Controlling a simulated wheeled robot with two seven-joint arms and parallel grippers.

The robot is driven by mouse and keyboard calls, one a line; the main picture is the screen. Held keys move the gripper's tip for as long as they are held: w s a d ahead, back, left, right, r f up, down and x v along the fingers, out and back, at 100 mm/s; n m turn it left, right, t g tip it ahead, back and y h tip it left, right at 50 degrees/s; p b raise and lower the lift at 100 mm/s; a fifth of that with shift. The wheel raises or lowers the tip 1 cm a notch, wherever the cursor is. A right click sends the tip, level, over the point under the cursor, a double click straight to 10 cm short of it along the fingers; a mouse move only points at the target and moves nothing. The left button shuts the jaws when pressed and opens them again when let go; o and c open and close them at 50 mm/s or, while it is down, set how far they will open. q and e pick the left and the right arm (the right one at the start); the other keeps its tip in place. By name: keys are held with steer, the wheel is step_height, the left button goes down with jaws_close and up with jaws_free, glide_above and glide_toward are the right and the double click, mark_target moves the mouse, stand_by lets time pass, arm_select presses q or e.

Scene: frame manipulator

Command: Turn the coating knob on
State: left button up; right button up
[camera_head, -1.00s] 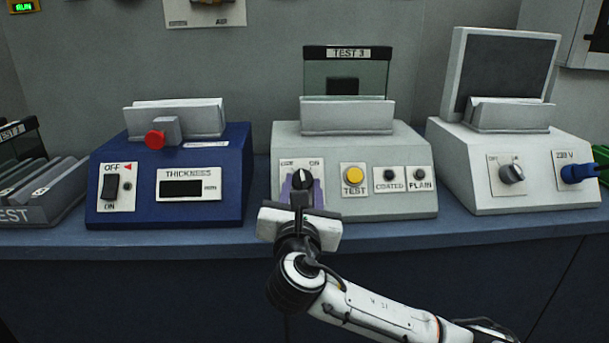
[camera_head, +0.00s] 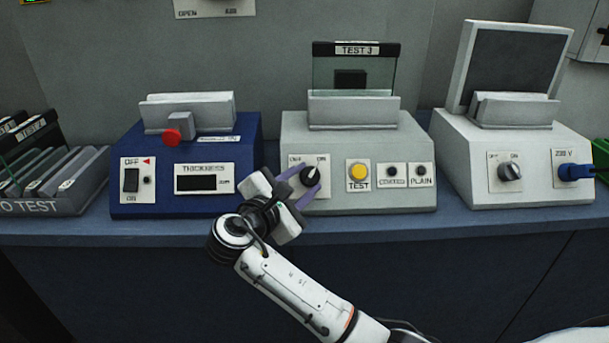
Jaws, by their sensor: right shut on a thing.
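The coating knob (camera_head: 311,175) is a dark round knob with a white pointer line, on an OFF/ON plate at the left of the grey tester's (camera_head: 290,135) front. Its pointer line slants up and right, toward the ON label. My right gripper (camera_head: 308,181) reaches it from the lower left, with its purple fingers on either side of the knob and shut on it. The gripper body is tilted and covers the plate's lower left. My left gripper is out of view.
Right of the knob are a yellow TEST button (camera_head: 359,172) and COATED (camera_head: 392,172) and PLAIN (camera_head: 421,171) indicators. A blue thickness device (camera_head: 215,150) stands left, a white device (camera_head: 465,160) with another knob right. A sample rack (camera_head: 60,206) sits far left.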

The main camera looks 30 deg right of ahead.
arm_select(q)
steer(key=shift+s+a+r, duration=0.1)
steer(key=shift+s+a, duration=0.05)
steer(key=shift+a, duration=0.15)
arm_select(e)
steer(key=shift+m, duration=0.3)
steer(key=o, duration=1.1)
steer(key=shift+c, duration=0.2)
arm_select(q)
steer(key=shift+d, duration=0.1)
arm_select(e)
steer(key=shift+s+a+r, duration=0.1)
steer(key=shift+s+a, duration=0.05)
steer(key=shift+a, duration=0.35)
steer(key=v, duration=0.9)
steer(key=shift+a, duration=0.2)
steer(key=shift+r, duration=0.15)
